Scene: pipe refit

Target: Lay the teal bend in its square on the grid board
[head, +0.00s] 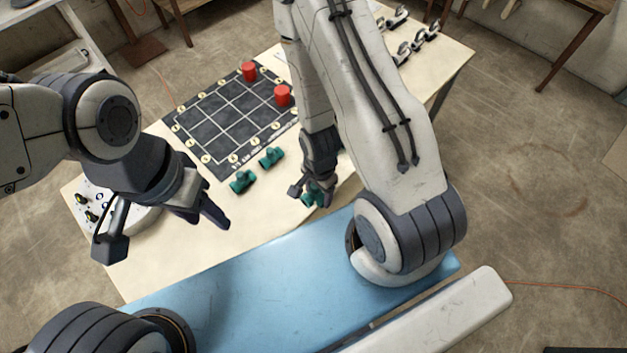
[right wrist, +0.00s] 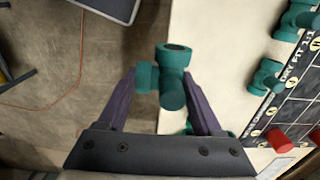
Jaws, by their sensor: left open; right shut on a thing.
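My right gripper (head: 309,190) is shut on a teal pipe fitting (head: 319,197), held near the table's front edge. In the right wrist view this fitting (right wrist: 172,82) sits between the purple fingers, with one end up, one left and one toward the camera; I cannot tell surely if it is the bend. Two other teal fittings (head: 242,181) (head: 271,157) lie on the table beside the grid board's near edge. The black grid board (head: 222,116) lies flat, with white lines and round pale markers along its edges. My left gripper (head: 165,233) is open and empty above the table's left part.
Two red cylinders (head: 249,71) (head: 283,95) stand on the board's far and right side. A white round thing with small dials (head: 92,207) is at the table's left. Metal clamps (head: 414,42) lie at the far right end. The near table strip (head: 190,250) is clear.

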